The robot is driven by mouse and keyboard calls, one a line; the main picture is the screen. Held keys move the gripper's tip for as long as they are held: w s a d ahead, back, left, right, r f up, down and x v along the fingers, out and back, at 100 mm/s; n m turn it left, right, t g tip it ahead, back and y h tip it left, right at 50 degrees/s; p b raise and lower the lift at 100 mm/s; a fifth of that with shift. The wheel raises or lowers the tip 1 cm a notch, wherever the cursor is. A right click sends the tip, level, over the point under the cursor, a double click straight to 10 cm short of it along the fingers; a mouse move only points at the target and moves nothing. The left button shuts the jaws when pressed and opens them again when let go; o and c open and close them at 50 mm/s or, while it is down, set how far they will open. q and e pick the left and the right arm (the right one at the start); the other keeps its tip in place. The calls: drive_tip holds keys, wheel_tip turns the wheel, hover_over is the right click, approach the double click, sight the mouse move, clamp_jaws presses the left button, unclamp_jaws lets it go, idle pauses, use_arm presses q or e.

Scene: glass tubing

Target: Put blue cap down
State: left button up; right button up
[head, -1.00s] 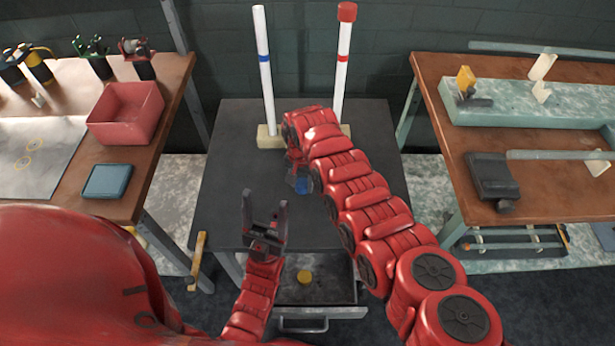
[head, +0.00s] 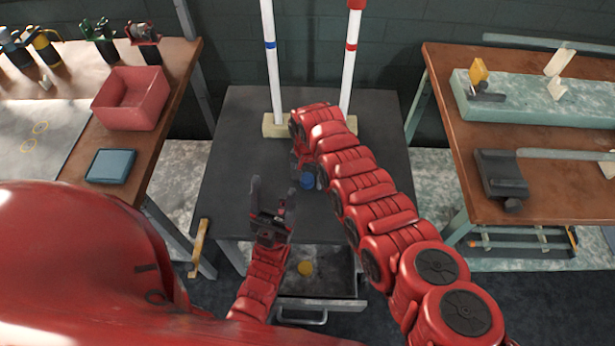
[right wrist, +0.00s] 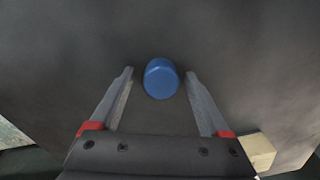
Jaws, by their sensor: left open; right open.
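The blue cap (head: 307,181) stands on the dark table (head: 232,130), partly hidden by my right arm in the head view. In the right wrist view the blue cap (right wrist: 161,78) lies between and slightly beyond the fingertips, with clear gaps on both sides. My right gripper (right wrist: 160,80) is open and not touching it; in the head view its fingers are mostly hidden behind the arm. My left gripper (head: 272,190) is open and empty, above the front part of the table.
Two white tubes, one with a blue band (head: 271,45) and one with a red band (head: 351,47), stand upright in pale blocks at the back. An open drawer (head: 318,285) below holds a yellow cap (head: 305,268). Side benches carry a red bin (head: 130,98) and a clamp (head: 500,175).

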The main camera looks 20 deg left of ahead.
sight(307, 178)
drive_tip(key=shift+r, duration=0.35)
wheel_tip(307, 178, up, 12)
drive_tip(key=shift+f+b, duration=0.15)
drive_tip(key=shift+b, duration=0.3)
